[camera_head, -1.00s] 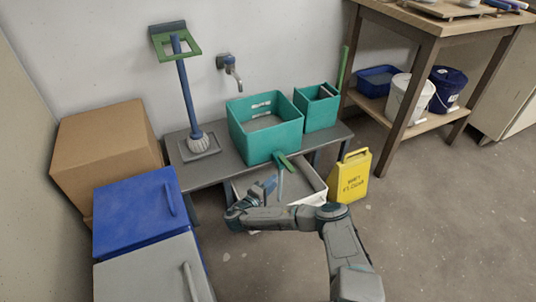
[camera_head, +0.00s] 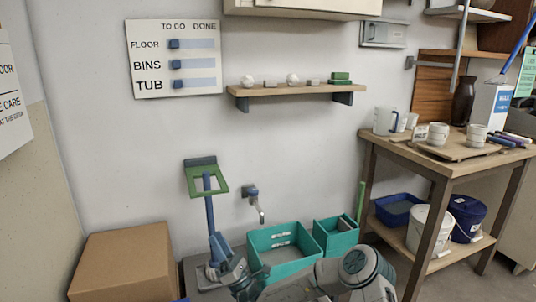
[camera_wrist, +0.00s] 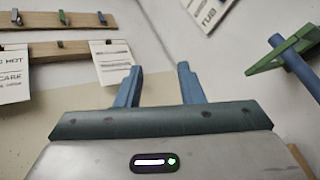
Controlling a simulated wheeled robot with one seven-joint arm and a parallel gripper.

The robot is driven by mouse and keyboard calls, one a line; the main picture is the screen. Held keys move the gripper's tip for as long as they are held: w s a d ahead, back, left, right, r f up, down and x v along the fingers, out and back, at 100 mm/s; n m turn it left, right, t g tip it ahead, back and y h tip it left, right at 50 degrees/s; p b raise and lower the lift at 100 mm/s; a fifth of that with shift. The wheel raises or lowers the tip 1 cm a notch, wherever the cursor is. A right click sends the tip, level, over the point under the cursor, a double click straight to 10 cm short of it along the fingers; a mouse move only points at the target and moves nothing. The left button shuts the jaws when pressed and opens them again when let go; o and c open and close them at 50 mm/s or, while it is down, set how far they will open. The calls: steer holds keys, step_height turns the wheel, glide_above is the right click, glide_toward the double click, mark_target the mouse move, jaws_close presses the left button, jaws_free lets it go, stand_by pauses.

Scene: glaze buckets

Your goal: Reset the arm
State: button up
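My gripper (camera_head: 220,246) shows in the head view at the lower middle, raised in front of the bench by the wall, with my arm running to the lower right. In the wrist view my gripper (camera_wrist: 159,82) has its two blue fingers well apart, with only wall between them. It is open and empty. The wrist view also shows a green and blue long-handled tool (camera_wrist: 284,52) close to the right of the fingers. In the head view this tool (camera_head: 207,185) stands upright just behind my gripper.
Teal bins (camera_head: 283,246) stand on the bench, partly hidden by my arm. A cardboard box (camera_head: 125,262) is at the lower left. A wall tap (camera_head: 254,197) and a shelf (camera_head: 295,89) are behind. A wooden table (camera_head: 450,165) with mugs stands at the right.

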steer(key=s+a+r+n+g+p, duration=0.1)
steer(key=s+a+r+n+g, duration=0.2)
steer(key=n+g, duration=0.35)
steer(key=s+r+n+g+y+p, duration=0.1)
steer(key=s+r+n+g+p, duration=0.1)
steer(key=s+n+g, duration=0.5)
steer(key=s+a+r+n+g+p, duration=0.1)
steer(key=s+a+r+n+g, duration=0.15)
steer(key=n+g, duration=0.4)
steer(key=s+d+r+n+g+h+p, duration=0.2)
steer(key=s+d+n+g+h+p, duration=0.25)
steer(key=s+h, duration=0.4)
steer(key=s+d+r+n+t+h+p, duration=0.2)
steer(key=s+d+r+t+h+p, duration=0.1)
steer(key=d, duration=0.7)
steer(key=s+d+r+n+t+h+p, duration=0.3)
steer(key=d+r+h, duration=0.3)
steer(key=d, duration=0.4)
steer(key=s+d+r+n+t+h+p, duration=0.3)
steer(key=s+d+r+t+h+p, duration=0.1)
steer(key=d, duration=0.6)
steer(key=shift+s+r+h, duration=0.3)
steer(key=shift+r+h, duration=0.15)
steer(key=shift+h, duration=0.4)
steer(key=shift+a, duration=0.1)
